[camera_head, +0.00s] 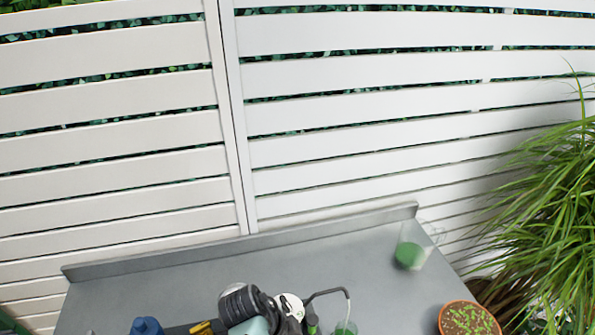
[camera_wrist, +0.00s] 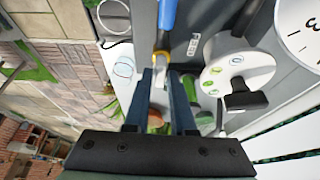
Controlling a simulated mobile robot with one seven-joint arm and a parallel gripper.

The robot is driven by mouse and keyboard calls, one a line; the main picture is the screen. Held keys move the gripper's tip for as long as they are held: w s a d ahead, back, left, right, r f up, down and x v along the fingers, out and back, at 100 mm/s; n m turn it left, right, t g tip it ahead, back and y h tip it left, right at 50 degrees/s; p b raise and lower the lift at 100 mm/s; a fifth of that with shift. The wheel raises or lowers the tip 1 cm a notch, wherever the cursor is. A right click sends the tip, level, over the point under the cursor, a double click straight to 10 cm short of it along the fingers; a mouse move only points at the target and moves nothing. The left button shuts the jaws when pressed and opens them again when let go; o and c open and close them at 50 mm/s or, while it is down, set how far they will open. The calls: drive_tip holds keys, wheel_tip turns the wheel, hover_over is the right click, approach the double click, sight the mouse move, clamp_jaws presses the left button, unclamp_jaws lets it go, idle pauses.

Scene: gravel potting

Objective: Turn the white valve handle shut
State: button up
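My gripper (camera_wrist: 161,75) is in the wrist view with its two dark fingers parted and a gap between them. A blue-handled tool with a yellow and black part (camera_wrist: 166,15) lies just beyond the fingertips; I cannot tell whether they touch it. A white round part (camera_wrist: 238,68) with green and yellow marks and a black knob is right of the fingers, apart from them. A similar white part (camera_head: 290,305) shows in the head view beside my arm. I cannot tell for sure that it is the white valve handle. The head view does not clearly show my fingertips.
A grey table (camera_head: 370,265) with a raised back edge stands before a white slatted fence (camera_head: 330,75). A clear cup with green contents (camera_head: 410,250) and a terracotta pot (camera_head: 468,319) stand at right. A dark bent tube (camera_head: 328,292) rises near my arm. A white numbered dial (camera_wrist: 301,30) shows.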

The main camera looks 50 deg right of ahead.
drive_tip(key=shift+o, duration=1.4)
drive_tip(key=p+v, duration=0.1)
drive_tip(key=v, duration=1.2)
